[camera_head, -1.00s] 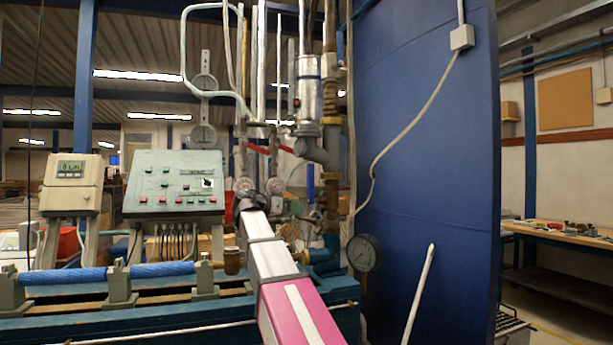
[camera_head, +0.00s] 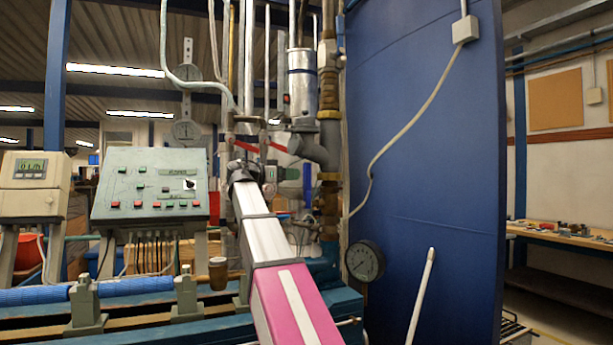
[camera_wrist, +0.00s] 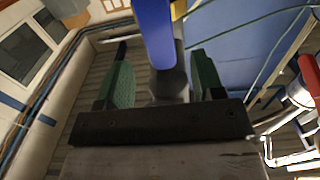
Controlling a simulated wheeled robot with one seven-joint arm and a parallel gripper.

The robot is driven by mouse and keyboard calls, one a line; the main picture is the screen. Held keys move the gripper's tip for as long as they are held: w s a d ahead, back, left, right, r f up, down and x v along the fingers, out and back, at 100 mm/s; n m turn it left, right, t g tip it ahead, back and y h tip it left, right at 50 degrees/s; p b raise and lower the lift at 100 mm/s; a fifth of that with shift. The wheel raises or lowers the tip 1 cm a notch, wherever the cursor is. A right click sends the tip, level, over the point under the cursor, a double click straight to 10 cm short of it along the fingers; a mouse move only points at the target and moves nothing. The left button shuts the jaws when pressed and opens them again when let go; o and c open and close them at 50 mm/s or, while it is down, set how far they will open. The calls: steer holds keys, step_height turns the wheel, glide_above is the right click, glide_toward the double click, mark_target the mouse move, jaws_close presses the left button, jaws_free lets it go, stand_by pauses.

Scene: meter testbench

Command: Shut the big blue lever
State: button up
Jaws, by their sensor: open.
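The big blue lever (camera_wrist: 153,32) shows in the wrist view as a long blue bar coming down from the top edge, ending at a dark grey round part. In the head view it is a narrow upright blue strip (camera_head: 308,182) among the pipes, just right of my gripper. My gripper (camera_wrist: 164,78) is open, with one green finger on each side of the lever's lower end. No contact shows, and I cannot tell how deep the lever sits between them. In the head view the fingers are hard to make out at the arm's end (camera_head: 243,172).
Red-handled valves (camera_head: 277,146) and vertical pipes crowd around my gripper. A pressure gauge (camera_head: 365,260) and a big blue panel (camera_head: 430,160) stand to the right. A control box (camera_head: 150,188) and a meter (camera_head: 34,185) stand to the left above the bench.

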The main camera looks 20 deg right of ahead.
mark_target(304, 174)
steer(key=shift+w+d, duration=0.1)
steer(key=shift+d, duration=3.1)
jaws_close()
